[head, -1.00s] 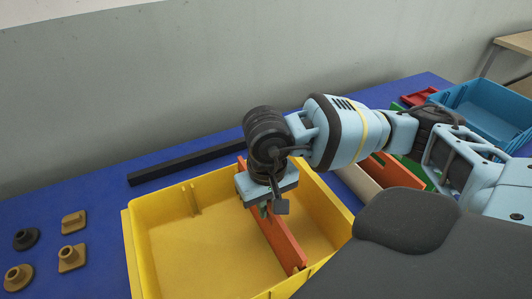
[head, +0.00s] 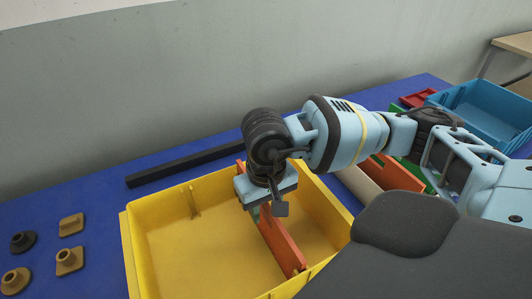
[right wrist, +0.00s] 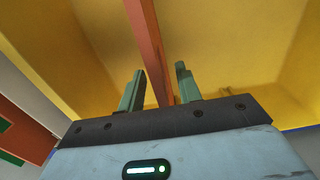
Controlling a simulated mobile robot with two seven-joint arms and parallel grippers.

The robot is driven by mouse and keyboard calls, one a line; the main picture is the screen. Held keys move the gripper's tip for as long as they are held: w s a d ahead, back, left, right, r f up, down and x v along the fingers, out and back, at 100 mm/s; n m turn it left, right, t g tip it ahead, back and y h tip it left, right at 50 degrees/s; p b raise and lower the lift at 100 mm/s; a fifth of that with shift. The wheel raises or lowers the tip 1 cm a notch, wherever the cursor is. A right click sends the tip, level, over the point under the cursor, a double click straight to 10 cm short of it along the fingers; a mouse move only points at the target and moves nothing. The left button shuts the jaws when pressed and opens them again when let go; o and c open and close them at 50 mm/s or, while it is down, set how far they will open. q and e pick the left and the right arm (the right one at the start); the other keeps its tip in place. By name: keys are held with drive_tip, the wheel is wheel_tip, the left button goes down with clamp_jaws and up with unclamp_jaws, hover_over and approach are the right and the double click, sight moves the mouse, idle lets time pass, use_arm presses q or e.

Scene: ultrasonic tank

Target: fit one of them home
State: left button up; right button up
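An orange divider (head: 283,243) stands on edge in the yellow bin (head: 165,285), running from the back wall towards the front. Its top edge shows no clear tilt; its lower edge and far end are partly hidden. My right gripper (head: 262,212) is over the divider's back half. In the right wrist view, its green fingers (right wrist: 158,88) are apart on either side of the divider (right wrist: 150,45), with a gap on each side, so it is open. More orange dividers (head: 402,172) lie right of the bin, behind my arm. My left gripper is out of view.
Several brown and black flanged parts (head: 70,260) sit on the blue mat (head: 95,215) at left. A black bar (head: 185,165) lies behind the bin. A blue bin (head: 485,105) and red tray (head: 417,98) stand at back right.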

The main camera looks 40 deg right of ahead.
wheel_tip(320, 180, up, 7)
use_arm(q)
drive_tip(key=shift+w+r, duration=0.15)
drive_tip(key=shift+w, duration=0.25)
use_arm(e)
drive_tip(key=shift+r, duration=0.35)
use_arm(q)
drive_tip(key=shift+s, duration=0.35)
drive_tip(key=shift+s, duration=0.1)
